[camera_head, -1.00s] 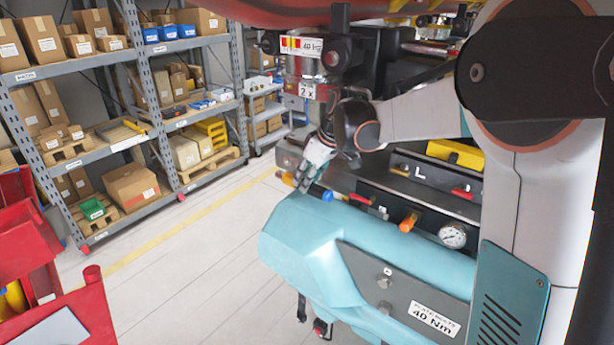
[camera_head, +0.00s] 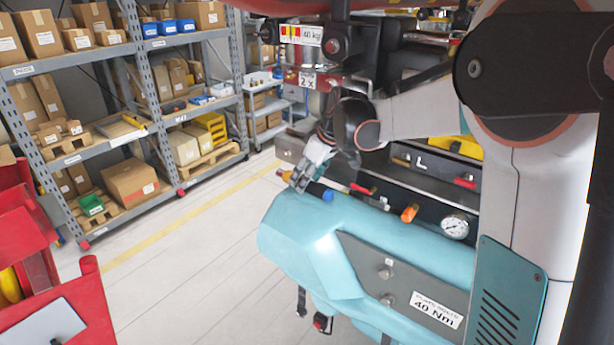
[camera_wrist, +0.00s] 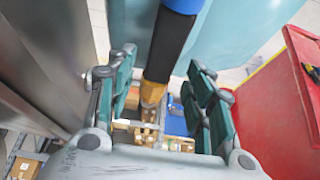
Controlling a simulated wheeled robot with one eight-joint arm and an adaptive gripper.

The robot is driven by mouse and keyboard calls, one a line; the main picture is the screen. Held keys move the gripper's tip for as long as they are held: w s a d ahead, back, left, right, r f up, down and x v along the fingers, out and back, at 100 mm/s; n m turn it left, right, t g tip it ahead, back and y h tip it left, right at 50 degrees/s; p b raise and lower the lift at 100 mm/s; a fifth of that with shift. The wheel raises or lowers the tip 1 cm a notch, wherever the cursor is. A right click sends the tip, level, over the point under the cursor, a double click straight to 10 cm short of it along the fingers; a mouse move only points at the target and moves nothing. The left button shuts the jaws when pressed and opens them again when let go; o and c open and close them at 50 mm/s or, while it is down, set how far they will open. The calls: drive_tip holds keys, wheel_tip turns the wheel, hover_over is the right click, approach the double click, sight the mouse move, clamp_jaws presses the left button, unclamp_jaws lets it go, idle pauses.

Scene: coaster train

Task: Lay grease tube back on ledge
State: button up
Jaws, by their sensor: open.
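The grease tube is dark with a blue end (camera_head: 328,196) and an orange-brown tip (camera_head: 284,175) in the head view. It lies beside the upper edge of the teal housing. In the wrist view its dark body (camera_wrist: 164,52) runs between the fingers. My gripper (camera_head: 307,178) is open around the tube's middle, with a finger on each side; the wrist view shows these spread fingers (camera_wrist: 163,72). The fingers hide part of the tube in the head view. I cannot clearly make out the ledge's surface or whether the tube rests on it.
The teal housing (camera_head: 310,240) fills the space in front. A red-handled tool, an orange knob (camera_head: 409,213) and a gauge (camera_head: 455,225) are right of my gripper. A black tray marked L (camera_head: 425,163) is behind. Red bins (camera_head: 30,230) and shelving (camera_head: 90,150) stand left across clear floor.

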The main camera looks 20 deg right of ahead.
drive_tip(key=v, duration=1.2)
